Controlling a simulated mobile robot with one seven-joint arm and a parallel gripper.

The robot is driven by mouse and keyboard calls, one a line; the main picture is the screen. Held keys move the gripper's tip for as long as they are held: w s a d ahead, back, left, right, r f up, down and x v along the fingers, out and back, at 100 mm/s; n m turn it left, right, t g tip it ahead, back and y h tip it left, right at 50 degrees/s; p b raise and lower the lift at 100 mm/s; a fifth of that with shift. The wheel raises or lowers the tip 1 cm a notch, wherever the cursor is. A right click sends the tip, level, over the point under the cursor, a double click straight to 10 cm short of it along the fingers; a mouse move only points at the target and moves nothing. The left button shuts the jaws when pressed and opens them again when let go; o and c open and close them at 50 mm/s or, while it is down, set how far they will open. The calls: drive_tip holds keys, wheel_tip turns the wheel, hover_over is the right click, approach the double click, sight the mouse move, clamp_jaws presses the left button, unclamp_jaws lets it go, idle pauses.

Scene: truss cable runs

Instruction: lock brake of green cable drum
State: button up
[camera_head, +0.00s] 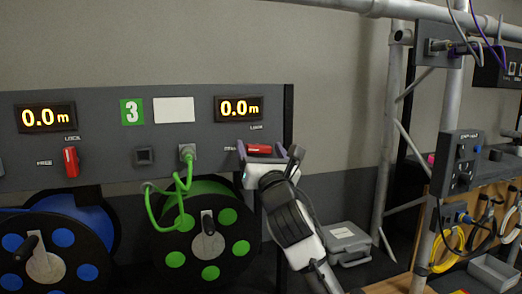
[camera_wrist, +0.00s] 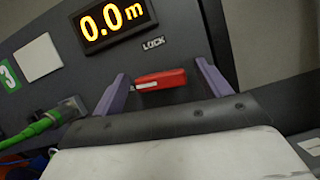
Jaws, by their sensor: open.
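The green cable drum (camera_head: 230,262) has a black flange with green discs and a crank, and sits below the grey panel. Its red brake lever (camera_head: 258,149) lies about sideways on the panel, below the LOCK label; the wrist view also shows the lever (camera_wrist: 160,79), its white mark towards the left. My gripper (camera_head: 268,151) is at the lever, with its purple fingers open on either side of it in the wrist view (camera_wrist: 161,72). I see a gap beside each end of the lever, and cannot tell whether either finger touches it.
A green plug (camera_head: 187,152) and its cable hang left of my gripper. The blue drum (camera_head: 60,262) has an upright red lever (camera_head: 71,162). Displays read 0.0 m. Truss poles (camera_head: 391,130) and a grey case (camera_head: 345,243) stand to the right.

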drive_tip(key=c, duration=1)
drive_tip(key=shift+m, duration=0.4)
drive_tip(key=m+h+b, duration=0.1)
drive_tip(key=m+h, duration=0.1)
drive_tip(key=m, duration=0.2)
drive_tip(key=shift+a+m+h, duration=0.1)
drive_tip(key=shift+m+h, duration=0.3)
drive_tip(key=m+h, duration=0.1)
drive_tip(key=m, duration=0.2)
drive_tip(key=m+h, duration=0.1)
drive_tip(key=m, duration=0.2)
drive_tip(key=shift+r+g+h, duration=0.2)
drive_tip(key=shift+g+h, duration=0.1)
drive_tip(key=shift+g, duration=0.1)
drive_tip(key=m+g+h+p, duration=0.1)
drive_tip(key=m+p, duration=0.1)
drive_tip(key=m, duration=0.3)
drive_tip(key=shift+d+m+g+h+p, duration=0.15)
drive_tip(key=shift+m+g+p, duration=0.3)
drive_tip(key=shift+m, duration=0.4)
drive_tip(key=shift+d+m+g+h+p, duration=0.15)
drive_tip(key=shift+m+g+p, duration=0.3)
drive_tip(key=shift+m, duration=0.4)
